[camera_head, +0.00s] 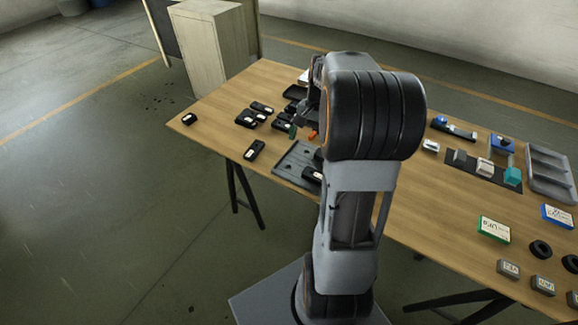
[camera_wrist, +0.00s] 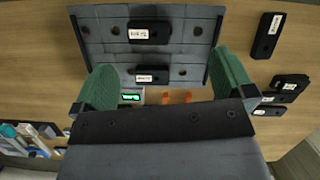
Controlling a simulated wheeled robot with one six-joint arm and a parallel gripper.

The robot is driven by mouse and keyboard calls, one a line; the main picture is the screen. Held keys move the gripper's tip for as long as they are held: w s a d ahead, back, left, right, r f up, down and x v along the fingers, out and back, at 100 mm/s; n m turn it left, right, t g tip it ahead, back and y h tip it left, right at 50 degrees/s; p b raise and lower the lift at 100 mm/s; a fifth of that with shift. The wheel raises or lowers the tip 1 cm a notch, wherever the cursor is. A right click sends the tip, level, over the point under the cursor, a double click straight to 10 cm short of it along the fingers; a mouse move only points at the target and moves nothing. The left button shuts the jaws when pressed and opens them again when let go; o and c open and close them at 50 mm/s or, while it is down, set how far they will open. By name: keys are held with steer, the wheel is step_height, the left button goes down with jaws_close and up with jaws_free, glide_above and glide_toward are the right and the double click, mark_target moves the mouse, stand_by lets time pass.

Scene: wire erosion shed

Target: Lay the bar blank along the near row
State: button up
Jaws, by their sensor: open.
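A grey fixture plate (camera_wrist: 100,55) with rows of round holes and dark side edges lies on the table. It also shows in the head view (camera_head: 289,168), partly hidden by my arm. Two black bars with white labels lie on it in the wrist view: one in the upper row (camera_wrist: 148,32), one in the lower row (camera_wrist: 147,75). I cannot tell which bar is the blank. My gripper (camera_wrist: 166,84) is open, its green fingers apart over the plate, the lower bar between them in the picture and touching neither. In the head view my gripper (camera_head: 311,128) is partly hidden.
Several loose black bars (camera_head: 262,108) lie left of my gripper; one (camera_head: 254,150) lies near the plate and another (camera_head: 188,118) near the table's left corner. A grey compartment tray (camera_head: 549,172), a green box (camera_head: 494,229) and black rings (camera_head: 540,249) stand right.

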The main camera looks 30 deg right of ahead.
steer(key=s+a+n+t+h, duration=0.1)
steer(key=s+a+n, duration=0.3)
steer(key=a, duration=0.4)
steer(key=s+a+n+t+h, duration=0.1)
steer(key=s+a+n+t, duration=0.2)
steer(key=a+n, duration=0.3)
steer(key=s+a, duration=0.1)
steer(key=a, duration=0.2)
steer(key=shift+s+a+r+t+h, duration=0.15)
steer(key=shift+s+r+t+h, duration=0.15)
steer(key=shift+s+h, duration=0.1)
